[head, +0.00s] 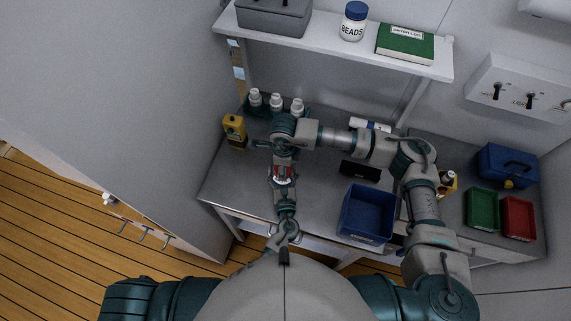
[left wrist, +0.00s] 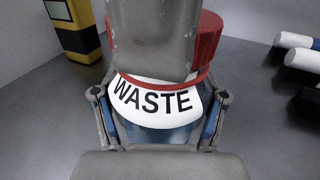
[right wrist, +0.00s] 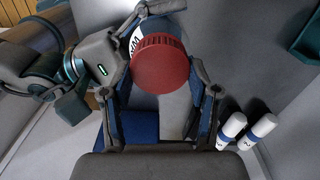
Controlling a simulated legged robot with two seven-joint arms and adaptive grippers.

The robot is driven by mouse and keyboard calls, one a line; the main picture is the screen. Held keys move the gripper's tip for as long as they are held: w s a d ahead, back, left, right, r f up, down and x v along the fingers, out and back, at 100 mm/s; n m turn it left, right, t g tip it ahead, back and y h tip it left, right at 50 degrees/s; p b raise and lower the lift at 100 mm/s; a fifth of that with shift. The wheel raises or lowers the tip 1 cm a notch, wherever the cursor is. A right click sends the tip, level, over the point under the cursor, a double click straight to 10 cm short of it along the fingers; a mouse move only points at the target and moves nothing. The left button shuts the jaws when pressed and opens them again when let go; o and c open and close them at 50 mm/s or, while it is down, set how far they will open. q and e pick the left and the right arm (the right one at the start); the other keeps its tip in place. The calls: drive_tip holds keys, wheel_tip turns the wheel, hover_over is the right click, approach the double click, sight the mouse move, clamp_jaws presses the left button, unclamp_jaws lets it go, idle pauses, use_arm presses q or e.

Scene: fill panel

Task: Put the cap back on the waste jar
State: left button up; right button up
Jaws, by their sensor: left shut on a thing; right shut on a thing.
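The waste jar (left wrist: 155,102), with a white WASTE label, stands between the fingers of my left gripper (left wrist: 160,112). A ribbed red cap (right wrist: 160,63) sits at the jar's mouth, between the fingers of my right gripper (right wrist: 160,70). The cap also shows in the left wrist view (left wrist: 208,38), partly behind a grey finger of my right gripper. In the head view, my right gripper (head: 282,157) meets my left gripper (head: 284,182) over the bench, with the jar between them. I cannot tell whether the cap is fully seated or threaded.
A shelf (head: 330,45) overhangs the back.

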drive_tip(key=shift+a+m, duration=0.1)
drive_tip(key=shift+m, duration=0.5)
drive_tip(key=m, duration=0.4)
drive_tip(key=shift+s+f, duration=0.1)
drive_tip(key=shift+s, duration=0.1)
drive_tip(key=m, duration=0.5)
drive_tip(key=shift+s+m, duration=0.1)
drive_tip(key=shift+m, duration=0.2)
drive_tip(key=m, duration=0.5)
drive_tip(key=shift+a, duration=0.2)
drive_tip(key=m, duration=0.5)
drive_tip(key=shift+a, duration=0.25)
drive_tip(key=m, duration=0.3)
drive_tip(key=shift+a, duration=0.1)
drive_tip(key=m, duration=0.5)
drive_tip(key=shift+w+a+m, duration=0.1)
drive_tip(key=shift+w+m, duration=0.15)
drive_tip(key=shift+m, duration=0.05)
drive_tip(key=m, duration=0.6)
drive_tip(key=shift+w, duration=0.3)
